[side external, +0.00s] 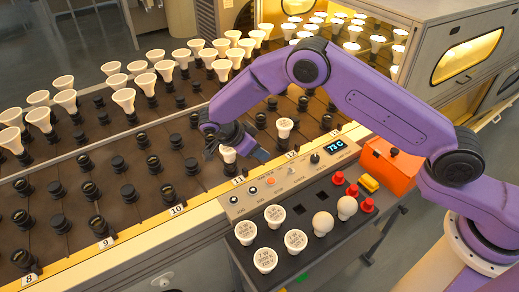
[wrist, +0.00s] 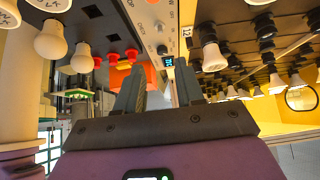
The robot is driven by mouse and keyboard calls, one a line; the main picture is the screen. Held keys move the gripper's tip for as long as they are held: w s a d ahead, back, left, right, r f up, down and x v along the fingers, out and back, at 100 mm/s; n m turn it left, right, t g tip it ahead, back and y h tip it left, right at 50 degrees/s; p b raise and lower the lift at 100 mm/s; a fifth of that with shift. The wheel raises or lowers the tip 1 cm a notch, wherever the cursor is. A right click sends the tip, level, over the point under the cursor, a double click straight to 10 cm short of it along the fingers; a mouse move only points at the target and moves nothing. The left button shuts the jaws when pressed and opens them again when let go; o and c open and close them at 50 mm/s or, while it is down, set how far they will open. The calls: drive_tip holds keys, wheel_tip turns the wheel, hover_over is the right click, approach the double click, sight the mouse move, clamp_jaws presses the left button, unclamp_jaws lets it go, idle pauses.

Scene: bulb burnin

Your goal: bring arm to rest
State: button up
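My purple arm reaches over the rack in the side external view. My gripper (side external: 250,146) hangs low over the rack's front edge, just behind the control panel (side external: 290,180). A white bulb (side external: 228,155) stands in a socket beside the gripper, partly hidden by it; I cannot tell whether they touch. Another white bulb (side external: 284,127) stands in a socket farther right. In the wrist view the two fingers of my gripper (wrist: 158,88) are apart, with no bulb between them.
A dark tray (side external: 258,222) in front holds white cone bulbs, round bulbs (side external: 323,222), red knobs (side external: 352,190) and a yellow block (side external: 369,183). An orange box (side external: 390,165) stands at its right. The display (side external: 336,146) reads 73 C. A lit chamber (side external: 465,55) stands at the back right.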

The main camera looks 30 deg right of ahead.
drive_tip(key=s+d+r+n+y, duration=0.2)
drive_tip(key=s+r+n, duration=0.5)
drive_tip(key=n, duration=0.1)
drive_tip(key=s+d+r+n+y, duration=0.2)
drive_tip(key=s+r+n, duration=0.5)
drive_tip(key=s+n, duration=0.1)
drive_tip(key=s+d+r+n+y, duration=0.1)
drive_tip(key=s+d+n, duration=0.4)
drive_tip(key=s, duration=0.5)
drive_tip(key=s+d+r+n+y, duration=0.2)
drive_tip(key=s+d+n, duration=0.4)
drive_tip(key=s+n, duration=0.3)
drive_tip(key=shift+s+n+y, duration=0.3)
drive_tip(key=shift+s+y, duration=0.15)
drive_tip(key=shift+y, duration=0.05)
